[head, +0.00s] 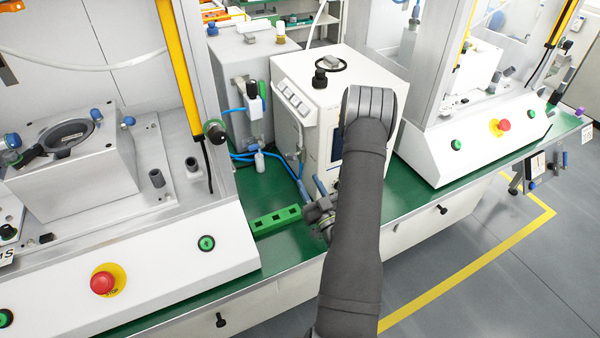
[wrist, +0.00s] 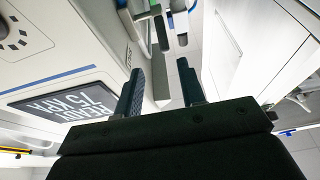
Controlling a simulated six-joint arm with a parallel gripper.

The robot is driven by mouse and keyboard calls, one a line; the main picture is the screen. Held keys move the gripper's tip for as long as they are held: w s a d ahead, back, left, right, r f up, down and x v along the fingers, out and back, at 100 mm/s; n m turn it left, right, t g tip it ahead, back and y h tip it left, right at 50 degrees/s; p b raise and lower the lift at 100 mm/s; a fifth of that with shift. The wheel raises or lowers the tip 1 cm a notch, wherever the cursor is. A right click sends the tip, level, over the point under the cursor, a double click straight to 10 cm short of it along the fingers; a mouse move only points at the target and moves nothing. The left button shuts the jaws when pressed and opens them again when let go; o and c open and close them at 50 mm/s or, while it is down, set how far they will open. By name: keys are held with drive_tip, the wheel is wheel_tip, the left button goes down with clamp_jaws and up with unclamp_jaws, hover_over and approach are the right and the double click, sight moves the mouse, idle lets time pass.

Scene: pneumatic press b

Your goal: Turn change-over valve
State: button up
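My gripper (wrist: 160,68) shows in the wrist view with its two dark fingers apart and nothing between them. A pale fitting with dark, lever-like parts (wrist: 162,28) lies beyond the fingertips, apart from them, at the top edge. It may be the change-over valve, but its handle position is unclear. In the head view my arm's end is low in front of the white cabinet (head: 305,85), and my arm hides most of the gripper. A small grey fitting (head: 259,160) with blue hoses stands left of the cabinet. I cannot tell whether it is the same fitting.
In the wrist view a display panel (wrist: 65,100) reading upside down is close on the left. The head view shows a grey box (head: 235,60) with a black-knobbed regulator (head: 253,93), a green slotted block (head: 275,220) and press stations with red stop buttons (head: 103,283) on both sides.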

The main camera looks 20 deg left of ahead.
sight(295, 156)
drive_tip(key=s+d+r+g+h, duration=0.2)
drive_tip(key=s+d+g+h, duration=0.1)
drive_tip(key=s+d, duration=0.25)
drive_tip(key=x, duration=1.1)
drive_tip(key=r+x, duration=0.1)
drive_tip(key=x, duration=0.5)
drive_tip(key=shift+s+a, duration=0.2)
drive_tip(key=shift+c, duration=0.5)
clamp_jaws()
